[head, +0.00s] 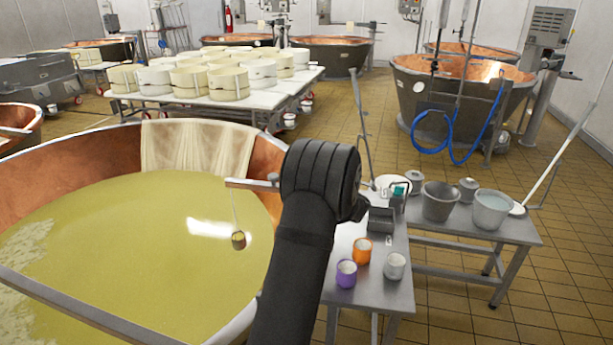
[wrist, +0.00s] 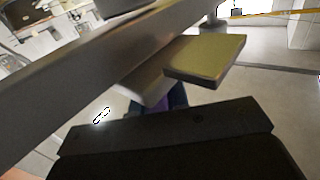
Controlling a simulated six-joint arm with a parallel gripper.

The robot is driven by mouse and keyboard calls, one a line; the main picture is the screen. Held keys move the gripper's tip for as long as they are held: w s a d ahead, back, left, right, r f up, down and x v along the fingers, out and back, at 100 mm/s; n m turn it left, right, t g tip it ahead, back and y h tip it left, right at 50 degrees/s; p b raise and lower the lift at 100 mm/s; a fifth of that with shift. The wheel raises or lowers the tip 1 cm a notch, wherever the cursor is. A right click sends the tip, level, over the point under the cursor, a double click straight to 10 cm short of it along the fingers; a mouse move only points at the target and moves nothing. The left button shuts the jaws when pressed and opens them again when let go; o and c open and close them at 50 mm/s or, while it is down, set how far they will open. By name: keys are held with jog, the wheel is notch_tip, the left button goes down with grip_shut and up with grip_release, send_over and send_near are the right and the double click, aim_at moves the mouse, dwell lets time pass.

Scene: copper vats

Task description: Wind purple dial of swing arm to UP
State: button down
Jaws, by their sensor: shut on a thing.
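In the head view a pale bar of the swing arm (head: 245,184) reaches over the vat, and my dark arm hides the dial and gripper. I cannot see an UP mark or how the dial is turned.
A copper vat (head: 135,135) of yellow-green liquid lies left of my arm. A small item (head: 238,240) hangs over it. To the right, a metal table (head: 385,295) bears purple, orange and grey cups. Another table (head: 460,232) bears buckets. Tiled floor lies open beyond.

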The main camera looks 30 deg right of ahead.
jog(key=shift+r, duration=0.1)
jog(key=c, duration=1.4)
grip_release()
jog(key=s+d, duration=0.2)
jog(key=s, duration=1.5)
jog(key=shift+d, duration=0.4)
jog(key=shift+s, duration=0.1)
